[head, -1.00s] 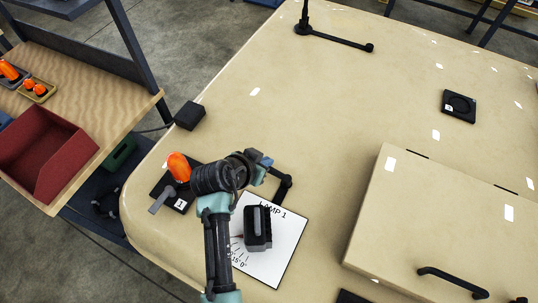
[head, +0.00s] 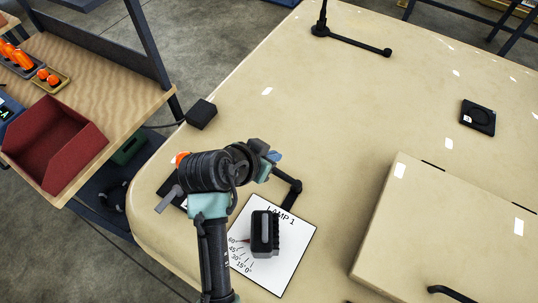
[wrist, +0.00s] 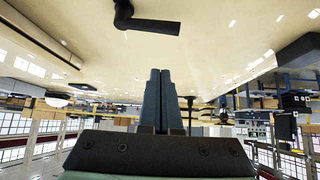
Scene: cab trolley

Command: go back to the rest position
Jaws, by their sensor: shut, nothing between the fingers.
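My gripper (head: 272,158) is at the end of my bent arm, above the beige cab surface (head: 300,100), close to a black jointed bar (head: 289,185). In the wrist view its two dark fingers (wrist: 160,98) are pressed together with nothing between them. A white sheet (head: 291,255) marked LAMP 1 with angle marks lies below it. A black ribbed lamp (head: 264,233) stands on the sheet, apart from my gripper. An orange thing (head: 181,157) on a black mount is mostly hidden behind my arm.
A black box (head: 201,114) sits at the cab's left edge. A raised beige panel (head: 450,225) is at the right. A black plate (head: 477,117) lies behind it. A black arm (head: 350,40) stands at the back. A wooden bench with a red bin (head: 50,150) is at the left.

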